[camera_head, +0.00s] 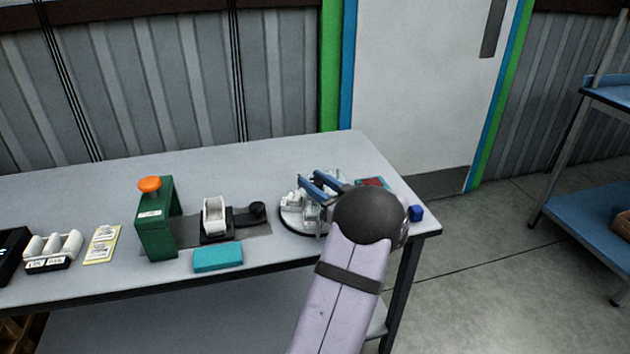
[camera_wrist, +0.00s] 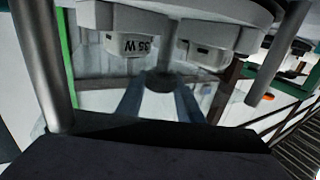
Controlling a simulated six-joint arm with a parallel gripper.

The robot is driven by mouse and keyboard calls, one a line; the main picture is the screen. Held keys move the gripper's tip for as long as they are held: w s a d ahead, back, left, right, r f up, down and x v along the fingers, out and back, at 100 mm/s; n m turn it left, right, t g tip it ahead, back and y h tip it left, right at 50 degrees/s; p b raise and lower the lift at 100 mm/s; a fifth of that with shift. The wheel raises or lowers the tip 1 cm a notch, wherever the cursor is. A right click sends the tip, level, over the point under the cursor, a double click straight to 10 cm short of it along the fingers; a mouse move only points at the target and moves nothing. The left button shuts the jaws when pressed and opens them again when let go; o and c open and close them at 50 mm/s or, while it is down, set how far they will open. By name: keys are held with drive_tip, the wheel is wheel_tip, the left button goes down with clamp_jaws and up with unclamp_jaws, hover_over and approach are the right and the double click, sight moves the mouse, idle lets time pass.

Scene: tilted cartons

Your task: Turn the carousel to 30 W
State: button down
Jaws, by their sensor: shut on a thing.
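The carousel (camera_head: 292,224) is a round turntable near the right end of the table, with white and clear parts standing on it. My gripper (camera_head: 312,186) reaches over it from the right and hides much of it. In the wrist view its blue fingers (camera_wrist: 160,100) are shut around a dark grey knob (camera_wrist: 160,80) that seems to belong to the carousel. A white carousel block (camera_wrist: 125,44) carries an upside-down label that seems to read 35 W. A second white block (camera_wrist: 205,53) stands beside it, with no readable label.
A green stand with an orange button (camera_head: 150,185), a white holder on a black base (camera_head: 214,218) and a teal block (camera_head: 218,257) stand left of the carousel. A small blue cube (camera_head: 416,213) lies near the table's right edge.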

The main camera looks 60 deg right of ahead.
drive_tip(key=shift+r, duration=0.1)
drive_tip(key=c, duration=1.2)
unclamp_jaws()
drive_tip(key=shift+v, duration=3.65)
